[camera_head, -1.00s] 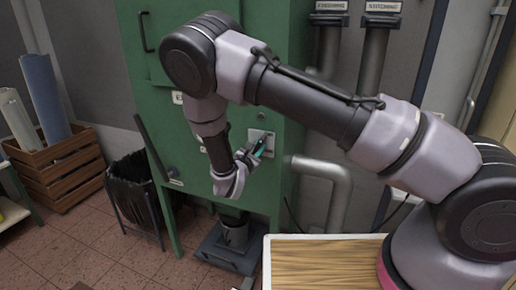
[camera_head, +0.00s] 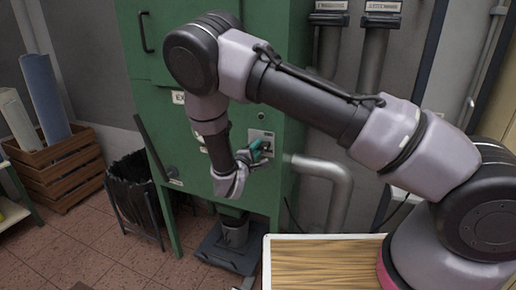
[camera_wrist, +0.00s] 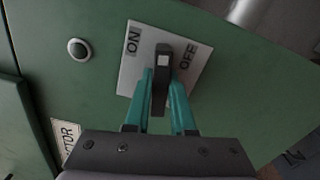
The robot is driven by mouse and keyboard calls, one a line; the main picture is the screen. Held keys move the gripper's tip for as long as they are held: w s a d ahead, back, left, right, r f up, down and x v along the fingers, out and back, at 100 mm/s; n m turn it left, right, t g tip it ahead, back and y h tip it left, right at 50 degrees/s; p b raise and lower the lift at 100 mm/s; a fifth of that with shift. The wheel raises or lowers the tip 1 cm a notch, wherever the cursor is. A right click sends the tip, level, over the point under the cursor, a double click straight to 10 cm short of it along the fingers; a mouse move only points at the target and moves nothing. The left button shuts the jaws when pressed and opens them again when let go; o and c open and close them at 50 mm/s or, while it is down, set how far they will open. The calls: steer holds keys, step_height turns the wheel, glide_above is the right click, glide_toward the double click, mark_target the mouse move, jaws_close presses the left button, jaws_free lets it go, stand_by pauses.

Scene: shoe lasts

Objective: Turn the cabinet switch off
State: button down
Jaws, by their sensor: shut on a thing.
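The cabinet switch is a black lever (camera_wrist: 163,62) with a pale mark near its end, on a light plate (camera_wrist: 131,75). The plate reads ON on the left and OFF on the right in the wrist view. The lever stands between the two labels. My gripper (camera_wrist: 162,82) is shut on the lever, with one teal finger on each side. In the head view my gripper (camera_head: 260,148) is at the switch plate (camera_head: 268,136) on the green cabinet (camera_head: 190,125), and the fingers partly hide the lever.
A round button (camera_wrist: 79,49) sits on the cabinet left of the plate in the wrist view. A grey pipe (camera_head: 330,174) leaves the cabinet to the right. A black bin (camera_head: 133,195) and a wooden crate (camera_head: 60,170) stand to the left. A light-edged tray (camera_head: 325,237) is in front.

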steer(key=shift+f+m, duration=0.1)
steer(key=shift+m, duration=1)
steer(key=c, duration=0.8)
jaws_free()
steer(key=shift+o, duration=0.2)
steer(key=shift+s, duration=0.1)
steer(key=v, duration=1)
steer(key=shift+s, duration=0.3)
steer(key=shift+a, duration=0.1)
